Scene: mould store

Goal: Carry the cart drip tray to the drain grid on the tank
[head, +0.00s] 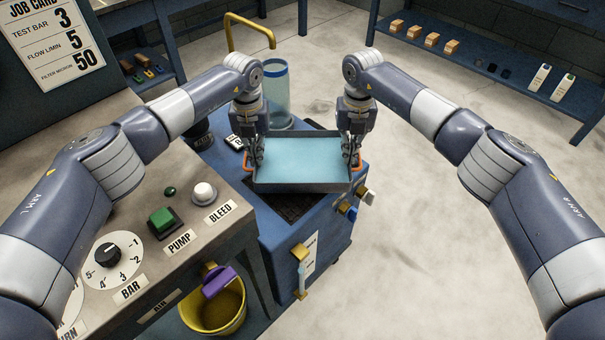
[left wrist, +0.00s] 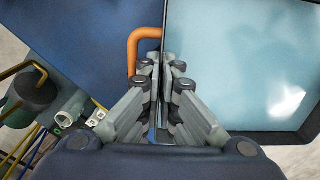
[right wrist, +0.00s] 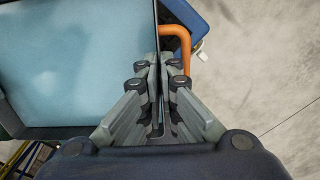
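The drip tray (head: 302,162) is a shallow dark tray with a pale blue inside and an orange handle at each end. It looks level. My left gripper (head: 254,160) is shut on its left end; the left wrist view shows the fingers closed at the tray wall (left wrist: 166,20) beside the handle (left wrist: 134,50). My right gripper (head: 351,150) is shut on the right end in the same way, by the other handle (right wrist: 183,42). A black drain grid (head: 292,208) on the blue tank (head: 290,240) shows past the tray's near edge, partly hidden. I cannot tell whether the tray touches it.
A clear cylinder (head: 276,95) stands behind the tray, near a brass pipe (head: 250,28). Valves (head: 366,195) stick out on the tank's right. A control bench (head: 140,225) is at the left, with a yellow bucket (head: 222,312) lower down. Floor (head: 430,260) at the right is clear.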

